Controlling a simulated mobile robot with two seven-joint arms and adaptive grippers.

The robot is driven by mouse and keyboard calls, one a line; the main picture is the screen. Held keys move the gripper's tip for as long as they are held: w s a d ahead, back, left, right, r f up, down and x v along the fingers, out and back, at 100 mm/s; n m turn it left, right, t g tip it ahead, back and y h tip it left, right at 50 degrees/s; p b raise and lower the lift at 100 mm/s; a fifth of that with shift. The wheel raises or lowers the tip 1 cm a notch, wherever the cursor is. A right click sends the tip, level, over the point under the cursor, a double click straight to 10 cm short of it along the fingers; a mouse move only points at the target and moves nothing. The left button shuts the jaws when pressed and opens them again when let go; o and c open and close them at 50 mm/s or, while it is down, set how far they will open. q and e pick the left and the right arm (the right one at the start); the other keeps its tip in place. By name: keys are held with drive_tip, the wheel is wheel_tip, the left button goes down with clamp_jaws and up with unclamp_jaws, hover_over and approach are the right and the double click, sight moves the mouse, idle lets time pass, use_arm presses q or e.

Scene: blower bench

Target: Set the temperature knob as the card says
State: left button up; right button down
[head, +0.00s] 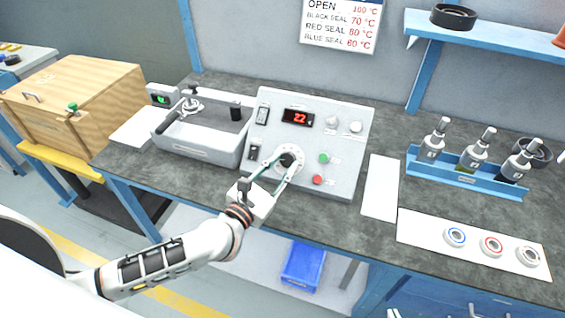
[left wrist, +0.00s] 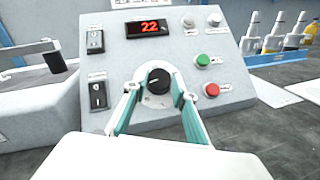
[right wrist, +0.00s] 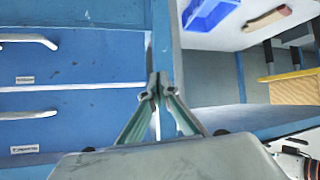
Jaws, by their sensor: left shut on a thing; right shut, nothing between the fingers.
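The black temperature knob (left wrist: 158,80) sits on a round white dial on the sloped grey control panel (head: 345,130). My left gripper (head: 287,163) reaches it from the front, and its fingers are closed on the knob's sides. The red display (head: 298,116) reads 22. The card (head: 341,22) on the wall lists OPEN 100 °C, BLACK SEAL 70 °C, RED SEAL 80 °C and BLUE SEAL 60 °C. My right gripper (right wrist: 158,90) is shut and empty, in front of blue drawers; it is not seen in the head view.
The panel also has a green button (head: 323,158), a red button (head: 317,180) and rocker switches. Several bottles stand in a blue rack (head: 465,178) at right. Blue, red and dark ringed seals lie on a white mat (head: 420,228). A wooden box (head: 75,95) stands at left.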

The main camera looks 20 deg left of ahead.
drive_tip(key=shift+w+r, duration=0.15)
drive_tip(key=shift+r, duration=0.2)
use_arm(q)
drive_tip(key=o, duration=1.1)
use_arm(e)
drive_tip(key=shift+f, duration=0.2)
use_arm(q)
drive_tip(key=shift+s, duration=0.1)
use_arm(e)
drive_tip(key=shift+d, duration=0.1)
use_arm(q)
drive_tip(key=v, duration=1.2)
drive_tip(key=shift+a, duration=0.1)
